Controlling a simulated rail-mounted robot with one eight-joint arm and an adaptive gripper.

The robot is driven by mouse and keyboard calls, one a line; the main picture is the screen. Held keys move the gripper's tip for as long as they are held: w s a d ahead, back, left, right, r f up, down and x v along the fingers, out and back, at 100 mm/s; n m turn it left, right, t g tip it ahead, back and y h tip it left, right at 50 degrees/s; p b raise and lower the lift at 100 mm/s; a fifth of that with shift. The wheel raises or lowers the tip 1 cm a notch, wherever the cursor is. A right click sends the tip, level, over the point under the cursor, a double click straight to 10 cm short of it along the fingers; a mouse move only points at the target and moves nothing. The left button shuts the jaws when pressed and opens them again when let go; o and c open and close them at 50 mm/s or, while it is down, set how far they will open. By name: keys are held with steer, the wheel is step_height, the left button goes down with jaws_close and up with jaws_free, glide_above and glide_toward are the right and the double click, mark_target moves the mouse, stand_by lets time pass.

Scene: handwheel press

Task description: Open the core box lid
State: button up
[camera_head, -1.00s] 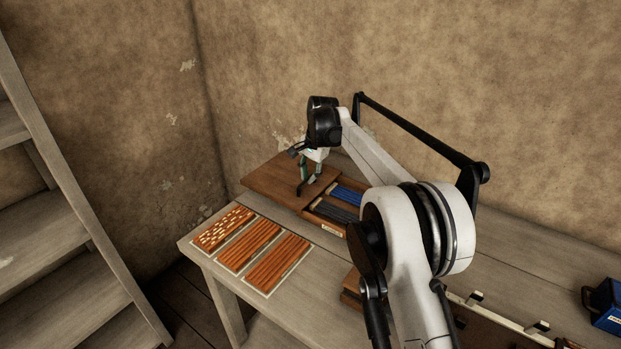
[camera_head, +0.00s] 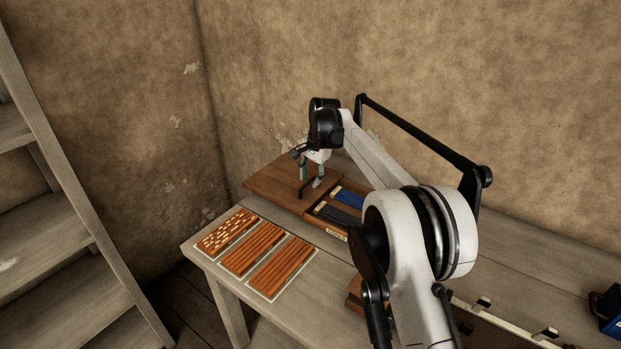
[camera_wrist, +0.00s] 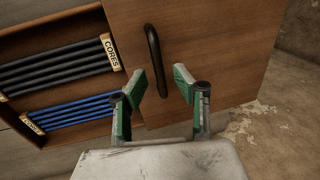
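The core box (camera_head: 327,219) shows blue cores (camera_head: 349,196) and dark cores (camera_head: 338,213) in separate compartments. Its wooden lid (camera_head: 270,187) lies to the left in the head view, clear of the visible cores. The wrist view shows the lid (camera_wrist: 220,55) beside the two rows of cores. A black bar handle (camera_wrist: 154,60) stands on the lid. My gripper (camera_wrist: 160,81) is open, its green-padded fingers apart with the handle's near end appearing between or just beyond the tips. I cannot tell whether they touch. My gripper (camera_head: 311,178) is above the lid in the head view.
Several orange-brown core panels on pale trays (camera_head: 255,252) lie at the table's front left. Walls stand close behind and left. A wooden stair or shelf (camera_head: 60,210) is at far left. A blue object (camera_head: 610,308) is at far right.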

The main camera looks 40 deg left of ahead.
step_height(320, 180, up, 12)
steer(key=d, duration=0.2)
steer(key=shift+d+f, duration=0.2)
steer(key=shift+w, duration=0.1)
stand_by(0.4)
steer(key=w+d+r+t, duration=0.1)
steer(key=d+r, duration=0.4)
steer(key=d, duration=0.6)
steer(key=w+d+r+t, duration=0.1)
steer(key=w+d+r, duration=0.1)
steer(key=d+r, duration=0.65)
steer(key=w+d+r+t, duration=0.1)
steer(key=d+r, duration=0.2)
steer(key=d, duration=1.1)
steer(key=s+d+t, duration=0.1)
steer(key=s+d, duration=0.5)
steer(key=d, duration=0.3)
steer(key=s+d+f+t, duration=0.1)
steer(key=s+d, duration=0.4)
steer(key=d, duration=0.4)
steer(key=s+d+t, duration=0.1)
steer(key=s+d, duration=0.5)
steer(key=d, duration=0.3)
steer(key=s+d+f+t+h, duration=0.1)
steer(key=s+d+f+h, duration=0.1)
steer(key=s+d+f, duration=0.9)
steer(key=s, duration=0.3)
steer(key=shift+m, duration=0.4)
